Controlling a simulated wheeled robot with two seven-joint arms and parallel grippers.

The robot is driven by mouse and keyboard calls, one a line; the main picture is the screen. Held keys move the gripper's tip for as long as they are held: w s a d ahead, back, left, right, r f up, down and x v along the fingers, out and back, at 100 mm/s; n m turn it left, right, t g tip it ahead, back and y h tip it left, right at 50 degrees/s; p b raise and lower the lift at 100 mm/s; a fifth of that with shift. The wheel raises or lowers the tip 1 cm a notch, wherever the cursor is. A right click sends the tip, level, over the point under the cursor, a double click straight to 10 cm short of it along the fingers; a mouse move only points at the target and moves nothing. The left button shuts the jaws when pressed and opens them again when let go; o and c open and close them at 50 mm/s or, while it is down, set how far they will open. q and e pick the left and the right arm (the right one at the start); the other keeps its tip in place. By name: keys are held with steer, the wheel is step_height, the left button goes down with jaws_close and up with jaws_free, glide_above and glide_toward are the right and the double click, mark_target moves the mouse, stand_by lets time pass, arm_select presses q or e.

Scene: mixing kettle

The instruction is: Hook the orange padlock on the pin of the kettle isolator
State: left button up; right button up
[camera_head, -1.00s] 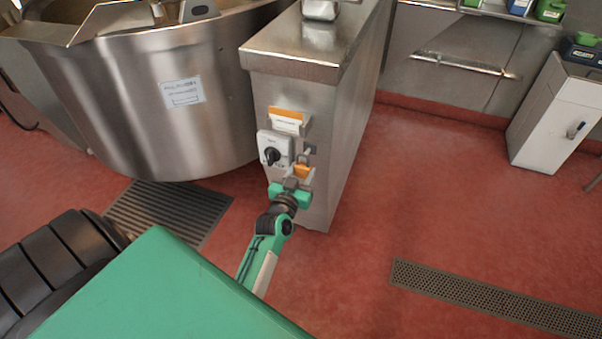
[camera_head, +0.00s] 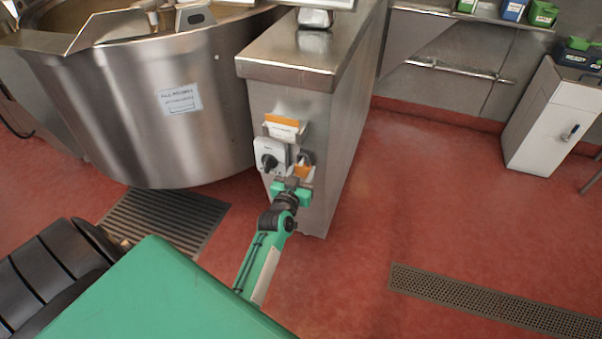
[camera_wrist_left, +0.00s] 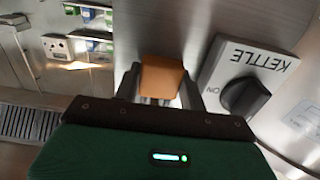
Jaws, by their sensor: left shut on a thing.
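The orange padlock (camera_head: 303,171) is held between the fingers of my left gripper (camera_head: 298,181), right beside the kettle isolator. In the left wrist view the padlock body (camera_wrist_left: 162,77) sits between the two dark fingers (camera_wrist_left: 161,92). The isolator (camera_head: 268,157) is a pale box with a black knob on the front of the steel cabinet. In the wrist view its plate (camera_wrist_left: 258,62), lettered KETTLE, is upside down, right of the padlock. A small dark fitting (camera_head: 306,157) is just above the padlock. I cannot tell whether the shackle is around the pin. My right gripper is not in view.
The steel cabinet (camera_head: 330,110) stands close in front of the gripper. The large kettle (camera_head: 130,110) is to its left. A holder with orange and white cards (camera_head: 283,124) juts out above the isolator. The red floor on the right is open, with a drain grate (camera_head: 480,300).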

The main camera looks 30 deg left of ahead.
arm_select(q)
steer(key=shift+w+f+b, duration=0.3)
steer(key=shift+f, duration=0.3)
stand_by(0.5)
steer(key=o, duration=1.1)
steer(key=shift+o, duration=0.3)
steer(key=o, duration=0.4)
steer(key=shift+s, duration=0.1)
steer(key=shift+p+v, duration=1)
steer(key=shift+v, duration=0.8)
steer(key=p+v, duration=0.1)
steer(key=v, duration=0.2)
steer(key=shift+s, duration=0.15)
